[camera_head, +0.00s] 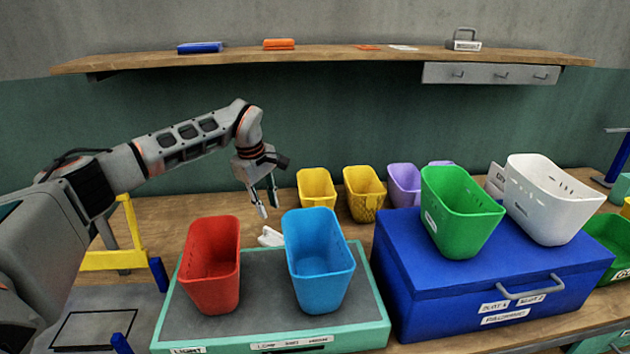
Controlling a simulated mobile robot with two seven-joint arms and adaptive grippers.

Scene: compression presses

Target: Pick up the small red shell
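A red open-topped shell (211,280), shaped like a tapered bin, stands upright at the left of the green-edged grey platform (250,325). It looks empty. A blue shell of similar shape (320,275) stands to its right on the same platform. My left gripper (265,207) points down beyond and above these two, right of the red shell. Its fingers are apart with nothing between them, and it does not touch the red shell. My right gripper does not show.
A white object (270,237) lies behind the gap between the red and blue shells. Yellow bins (317,188) stand behind. A blue box (450,295) at right bears green (460,220) and white (550,205) bins. A yellow frame (115,260) stands at left.

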